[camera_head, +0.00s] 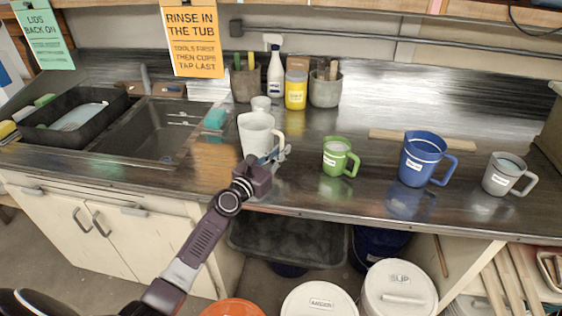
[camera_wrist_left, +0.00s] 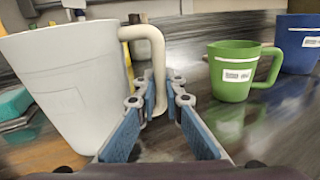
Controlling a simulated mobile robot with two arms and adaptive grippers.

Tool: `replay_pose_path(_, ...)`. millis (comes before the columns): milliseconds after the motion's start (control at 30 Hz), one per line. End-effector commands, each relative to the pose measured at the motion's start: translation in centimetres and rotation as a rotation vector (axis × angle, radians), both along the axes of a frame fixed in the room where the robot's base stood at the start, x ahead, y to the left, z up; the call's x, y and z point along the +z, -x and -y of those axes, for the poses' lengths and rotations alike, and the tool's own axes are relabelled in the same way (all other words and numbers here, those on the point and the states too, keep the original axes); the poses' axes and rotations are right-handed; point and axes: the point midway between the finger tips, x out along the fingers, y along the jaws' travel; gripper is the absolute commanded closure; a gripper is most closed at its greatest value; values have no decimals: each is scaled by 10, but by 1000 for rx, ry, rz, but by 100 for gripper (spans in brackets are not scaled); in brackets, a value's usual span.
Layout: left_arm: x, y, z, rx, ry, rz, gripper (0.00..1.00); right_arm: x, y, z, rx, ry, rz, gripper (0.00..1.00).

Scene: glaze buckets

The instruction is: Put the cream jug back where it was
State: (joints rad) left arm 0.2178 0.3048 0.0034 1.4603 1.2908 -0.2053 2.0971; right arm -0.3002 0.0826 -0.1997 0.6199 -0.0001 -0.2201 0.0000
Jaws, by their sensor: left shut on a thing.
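The cream jug (camera_head: 255,132) is upright over the counter, just right of the sink. In the left wrist view the jug (camera_wrist_left: 70,85) fills the left side, with its handle (camera_wrist_left: 157,50) reaching down between the blue finger pads. My left gripper (camera_head: 276,156) is at the handle side of the jug and is shut on the handle; the fingers also show in the wrist view (camera_wrist_left: 165,105). I cannot tell whether the jug's base touches the counter. My right gripper is not in view.
A green jug (camera_head: 336,157), a blue jug (camera_head: 419,160) and a grey jug (camera_head: 502,174) stand to the right on the counter (camera_head: 310,198). A small light cup (camera_head: 261,103) is close behind the cream jug. The sink (camera_head: 158,130) and a teal sponge (camera_head: 215,118) are left.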

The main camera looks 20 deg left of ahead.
Motion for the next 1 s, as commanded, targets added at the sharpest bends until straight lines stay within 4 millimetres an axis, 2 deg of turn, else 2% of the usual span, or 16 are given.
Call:
replay_pose_path(33,-8,-1,-1,3,-4,7,100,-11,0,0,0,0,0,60)
replay_pose_path(100,-14,-1,-1,2,-4,7,100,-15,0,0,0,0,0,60)
replay_pose_path(600,-20,-1,-1,3,-2,8,100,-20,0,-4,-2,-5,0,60)
replay_pose_path(633,-23,0,0,1,0,1,89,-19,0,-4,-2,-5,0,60)
replay_pose_path(767,-22,0,0,0,0,0,75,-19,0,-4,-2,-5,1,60)
replay_pose_path(1000,-22,0,0,0,0,0,74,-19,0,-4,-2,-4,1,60)
